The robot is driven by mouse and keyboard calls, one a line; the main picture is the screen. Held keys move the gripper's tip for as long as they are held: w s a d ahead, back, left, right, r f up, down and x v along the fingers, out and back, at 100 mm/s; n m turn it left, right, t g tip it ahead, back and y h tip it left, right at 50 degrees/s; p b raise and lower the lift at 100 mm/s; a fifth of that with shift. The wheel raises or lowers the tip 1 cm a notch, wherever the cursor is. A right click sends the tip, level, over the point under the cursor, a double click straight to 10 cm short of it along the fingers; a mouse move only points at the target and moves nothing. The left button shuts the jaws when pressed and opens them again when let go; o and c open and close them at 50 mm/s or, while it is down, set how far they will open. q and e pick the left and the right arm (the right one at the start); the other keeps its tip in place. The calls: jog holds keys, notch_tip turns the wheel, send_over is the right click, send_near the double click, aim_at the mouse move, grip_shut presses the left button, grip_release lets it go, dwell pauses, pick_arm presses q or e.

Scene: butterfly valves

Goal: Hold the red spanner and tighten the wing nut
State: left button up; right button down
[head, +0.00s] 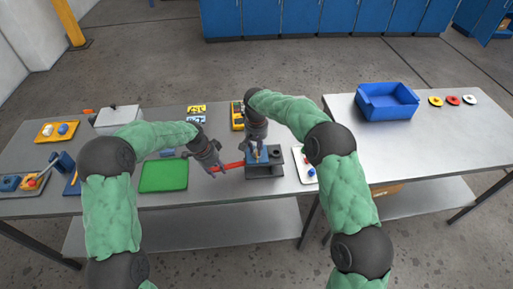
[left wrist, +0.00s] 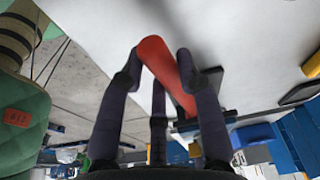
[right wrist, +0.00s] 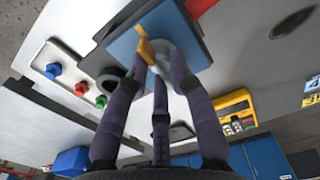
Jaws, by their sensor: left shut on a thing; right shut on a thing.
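The red spanner (head: 232,166) lies nearly level at the left side of the dark block (head: 272,172) with the blue plate (head: 270,152) on it. My left gripper (head: 214,166) is shut on the spanner's left end. In the left wrist view the spanner (left wrist: 165,62) runs between its fingers, its far part against the dark fixture. My right gripper (head: 258,147) points down over the blue plate.
A white tray (head: 297,164) with coloured knobs stands close to the right of the block. A green mat (head: 164,175) lies left of my left gripper. A yellow multimeter (head: 238,115) lies behind. A blue bin (head: 387,101) stands on the right table, which is mostly bare.

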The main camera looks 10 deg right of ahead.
pick_arm(q)
jog(key=shift+d, duration=0.1)
pick_arm(e)
jog(key=c, duration=1.1)
grip_release()
jog(key=shift+w+a+r, duration=0.1)
jog(key=shift+w+r, duration=0.25)
jog(key=shift+r, duration=0.1)
pick_arm(q)
jog(key=shift+w, duration=0.1)
pick_arm(e)
jog(key=shift+o, duration=0.2)
jog(key=shift+s+f, duration=0.1)
jog(key=shift+f, duration=0.1)
pick_arm(q)
jog(key=shift+r, duration=0.1)
pick_arm(e)
notch_tip(320, 180, up, 12)
jog(key=shift+s, duration=0.1)
pick_arm(q)
jog(key=o, duration=0.9)
jog(key=shift+c, duration=0.2)
